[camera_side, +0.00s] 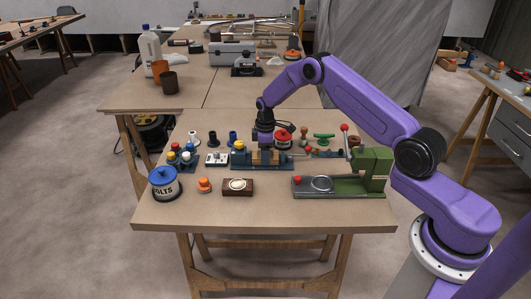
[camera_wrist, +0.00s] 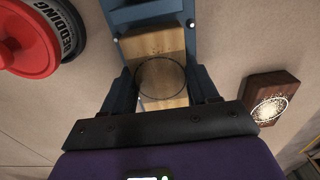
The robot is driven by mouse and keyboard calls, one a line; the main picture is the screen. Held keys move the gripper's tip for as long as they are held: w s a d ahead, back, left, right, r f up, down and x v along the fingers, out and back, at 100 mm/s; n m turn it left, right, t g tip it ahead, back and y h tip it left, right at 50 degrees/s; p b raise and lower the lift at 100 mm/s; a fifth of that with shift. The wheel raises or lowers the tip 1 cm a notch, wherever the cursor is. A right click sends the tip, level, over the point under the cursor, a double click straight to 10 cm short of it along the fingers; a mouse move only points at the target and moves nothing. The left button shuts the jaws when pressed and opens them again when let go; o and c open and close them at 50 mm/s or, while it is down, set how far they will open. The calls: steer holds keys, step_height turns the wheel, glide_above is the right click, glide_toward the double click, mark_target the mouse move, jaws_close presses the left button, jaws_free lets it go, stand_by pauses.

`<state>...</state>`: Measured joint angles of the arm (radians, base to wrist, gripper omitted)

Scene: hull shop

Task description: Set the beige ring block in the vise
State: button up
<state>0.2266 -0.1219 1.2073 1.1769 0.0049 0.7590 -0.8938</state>
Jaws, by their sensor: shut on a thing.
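The vise (camera_side: 241,161) is blue, in the middle of the bench; its blue body also shows at the top of the wrist view (camera_wrist: 148,15). My gripper (camera_side: 264,145) points down over the vise. In the wrist view its dark fingers (camera_wrist: 163,90) stand either side of the beige ring block (camera_wrist: 155,48), which has a dark ring outline on its top. The gripper is shut on this block. In the side view a beige patch (camera_side: 262,157) shows at the vise, under the gripper. How deep the block sits between the jaws, and whether it touches them, I cannot tell.
A red-lidded tin (camera_wrist: 25,40) stands close left in the wrist view. A brown block with a pale disc (camera_side: 237,186), an orange knob (camera_side: 204,185) and a blue-lidded bolts tin (camera_side: 164,182) stand in front. A green machine (camera_side: 369,170) stands at the right. The front edge is clear.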

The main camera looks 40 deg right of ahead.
steer(key=shift+f, duration=0.1)
steer(key=o, duration=0.8)
steer(key=shift+o, duration=0.2)
step_height(320, 180, up, 11)
stand_by(0.7)
